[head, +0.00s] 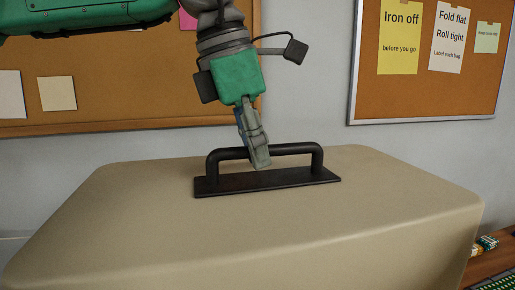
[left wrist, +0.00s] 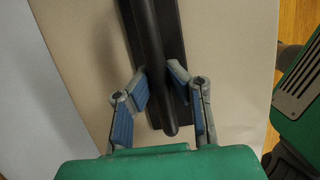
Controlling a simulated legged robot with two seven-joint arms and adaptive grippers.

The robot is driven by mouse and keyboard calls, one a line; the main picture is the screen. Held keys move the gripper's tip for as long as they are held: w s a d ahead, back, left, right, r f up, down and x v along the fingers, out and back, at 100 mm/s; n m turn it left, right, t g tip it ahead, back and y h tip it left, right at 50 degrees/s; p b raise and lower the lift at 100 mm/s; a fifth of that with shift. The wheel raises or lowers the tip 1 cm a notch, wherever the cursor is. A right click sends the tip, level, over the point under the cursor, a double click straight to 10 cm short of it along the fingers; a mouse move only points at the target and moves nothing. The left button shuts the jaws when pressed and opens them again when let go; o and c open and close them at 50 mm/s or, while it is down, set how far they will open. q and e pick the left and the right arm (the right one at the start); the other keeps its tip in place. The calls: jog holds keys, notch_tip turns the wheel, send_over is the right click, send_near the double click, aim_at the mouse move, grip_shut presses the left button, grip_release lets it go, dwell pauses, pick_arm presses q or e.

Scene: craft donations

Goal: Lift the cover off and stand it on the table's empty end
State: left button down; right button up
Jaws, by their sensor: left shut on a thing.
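The cover (head: 250,225) is a large beige box-like shell with rounded edges that fills the lower part of the head view. A black bar handle (head: 295,150) on a flat black plate is fixed to its top. My left gripper (head: 259,160) comes down from above and is shut on the handle bar, left of its right end. In the left wrist view the two blue-padded fingers (left wrist: 157,85) stand on either side of the black bar, and the beige cover top (left wrist: 235,60) lies below. What is under the cover is hidden. My right gripper is not in view.
A strip of wooden table (head: 492,262) shows at the far right, with small packaged items (head: 485,245) and a green gridded thing (head: 498,282) on it. Cork boards with notes (head: 430,85) hang on the wall behind. The table's empty end cannot be made out.

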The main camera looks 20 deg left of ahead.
aim_at(255, 182)
pick_arm(q)
notch_tip(255, 182, down, 6)
jog(key=b, duration=0.2)
jog(key=shift+r+b, duration=0.2)
jog(key=shift+b, duration=0.2)
jog(key=shift+f+b, duration=0.55)
jog(key=shift+f, duration=0.95)
notch_tip(255, 182, down, 2)
jog(key=shift+f+b, duration=0.25)
jog(key=shift+b, duration=0.15)
